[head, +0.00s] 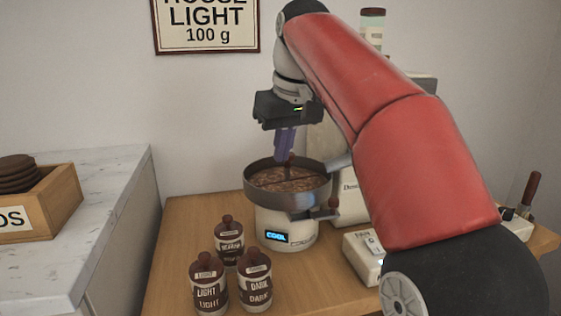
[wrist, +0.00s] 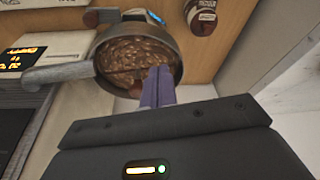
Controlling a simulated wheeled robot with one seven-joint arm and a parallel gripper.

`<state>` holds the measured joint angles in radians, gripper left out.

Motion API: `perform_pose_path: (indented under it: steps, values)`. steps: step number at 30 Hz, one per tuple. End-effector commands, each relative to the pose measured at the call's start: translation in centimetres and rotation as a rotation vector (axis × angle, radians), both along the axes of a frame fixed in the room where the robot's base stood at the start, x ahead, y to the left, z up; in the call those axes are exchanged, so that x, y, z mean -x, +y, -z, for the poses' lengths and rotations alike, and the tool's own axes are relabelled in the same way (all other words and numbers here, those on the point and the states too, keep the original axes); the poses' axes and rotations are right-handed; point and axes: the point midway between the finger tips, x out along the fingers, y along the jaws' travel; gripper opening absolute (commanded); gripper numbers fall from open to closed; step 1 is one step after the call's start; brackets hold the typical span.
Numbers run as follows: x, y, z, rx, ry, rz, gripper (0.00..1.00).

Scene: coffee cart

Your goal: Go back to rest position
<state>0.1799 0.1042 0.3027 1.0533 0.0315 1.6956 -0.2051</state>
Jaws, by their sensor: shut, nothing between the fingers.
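My gripper (head: 286,150) is shut and empty, its purple fingers pointing down just above the cooling pan (head: 247,185). The pan is a round dark metal tray full of brown beans (head: 290,178) on a white base (head: 268,222) whose blue display reads COOL. In the wrist view the closed fingers (wrist: 158,75) overlap the near rim of the pan (wrist: 165,35); I cannot tell whether they touch it. My red arm reaches over from the right and hides part of the machine behind.
Three brown-lidded jars (head: 229,240) stand on the wooden table (head: 185,215) in front of the pan. A white scale-like box (head: 360,258) is to the right. A wooden crate (head: 60,200) with dark discs is on the left marble counter (head: 110,180). A sign (head: 206,22) hangs on the wall.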

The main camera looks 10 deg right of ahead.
Motion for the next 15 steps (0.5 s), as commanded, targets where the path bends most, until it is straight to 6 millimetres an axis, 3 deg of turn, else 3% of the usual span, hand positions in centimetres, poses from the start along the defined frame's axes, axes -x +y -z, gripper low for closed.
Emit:
perform_pose_path:
  steps: [4,8,15]
  values:
    - [0.5,0.0,-0.6,0.003,-0.001,0.003,0.0]
    - [2.0,0.2,0.3,0.019,-0.013,0.029,0.0]
    - [7.9,-0.7,6.1,0.051,-0.075,0.135,0.0]
